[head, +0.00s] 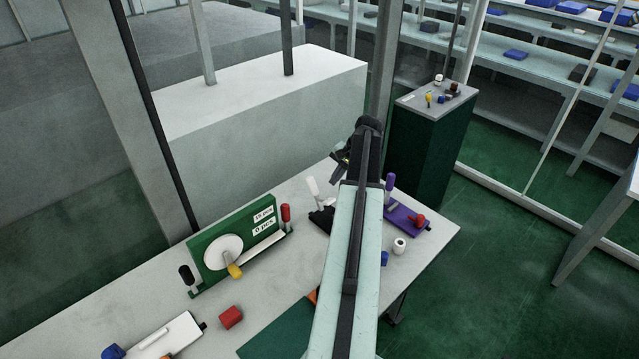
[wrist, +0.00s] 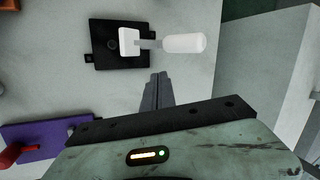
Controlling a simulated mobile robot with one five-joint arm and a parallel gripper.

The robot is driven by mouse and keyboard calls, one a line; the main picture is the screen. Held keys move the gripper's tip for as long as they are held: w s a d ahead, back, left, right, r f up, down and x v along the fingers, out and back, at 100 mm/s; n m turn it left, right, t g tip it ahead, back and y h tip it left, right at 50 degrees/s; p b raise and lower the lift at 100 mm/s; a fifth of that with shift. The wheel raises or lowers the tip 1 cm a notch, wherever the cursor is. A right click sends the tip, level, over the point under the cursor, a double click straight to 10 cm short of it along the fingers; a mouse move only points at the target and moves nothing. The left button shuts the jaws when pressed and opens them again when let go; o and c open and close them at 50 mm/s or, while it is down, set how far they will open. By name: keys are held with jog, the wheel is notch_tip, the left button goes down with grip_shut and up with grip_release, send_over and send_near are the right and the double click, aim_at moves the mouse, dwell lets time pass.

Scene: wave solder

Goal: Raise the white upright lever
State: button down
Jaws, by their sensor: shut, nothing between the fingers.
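The white lever (head: 312,187) stands up from a black base (head: 322,219) on the bench, left of my arm in the head view. In the wrist view the lever's white handle (wrist: 184,43) reaches to the right from a white block (wrist: 129,41) on the black base (wrist: 103,57). My gripper (wrist: 158,77) is shut and empty. Its fingertips appear just below the handle in the wrist view, apart from it. In the head view my gripper (head: 341,160) is partly hidden behind my arm.
A purple plate (head: 405,213) with a purple lever (head: 390,182) and red knob (head: 419,220) lies right of my arm. A green panel (head: 212,265) with a dial and red-handled lever (head: 286,213) stands to the left.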

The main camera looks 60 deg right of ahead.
jog(key=s+a+t+b, duration=0.2)
jog(key=s+t, duration=0.1)
jog(key=s, duration=0.1)
jog(key=m+t+b, duration=0.1)
jog(key=t, duration=0.4)
send_near(315, 184)
jog(key=b+x, duration=0.7)
jog(key=shift+w+r, duration=0.1)
jog(key=shift+w+r+g, duration=0.1)
jog(key=shift+g, duration=0.2)
